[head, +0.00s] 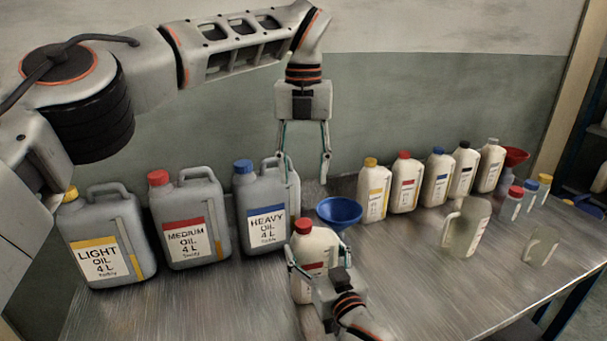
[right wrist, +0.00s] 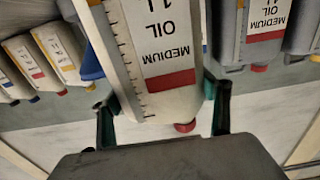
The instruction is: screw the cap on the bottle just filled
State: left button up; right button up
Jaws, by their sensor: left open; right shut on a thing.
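A white bottle (head: 315,240) with a red-banded label stands in the front middle of the table in the head view. A red cap (head: 303,226) sits at its top; I cannot tell how tight it is. In the right wrist view the bottle (right wrist: 150,50) reads "MEDIUM OIL 1 L", upside down, with the red cap (right wrist: 185,126) at its lower end. My right gripper (head: 318,256) is shut on the bottle, one finger on each side. My left gripper (head: 304,168) is open and empty, fingers pointing down, above and behind the bottle.
Grey jugs of light (head: 105,245), medium (head: 190,228) and heavy oil (head: 265,212) stand at left. A blue funnel (head: 339,211) is close behind the bottle. Several capped bottles (head: 405,185) line the back right. Measuring jugs (head: 467,228) stand at right. Front right is clear.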

jog(key=o, duration=2.3)
jog(key=v, duration=1.2)
jog(key=shift+s+f, duration=0.1)
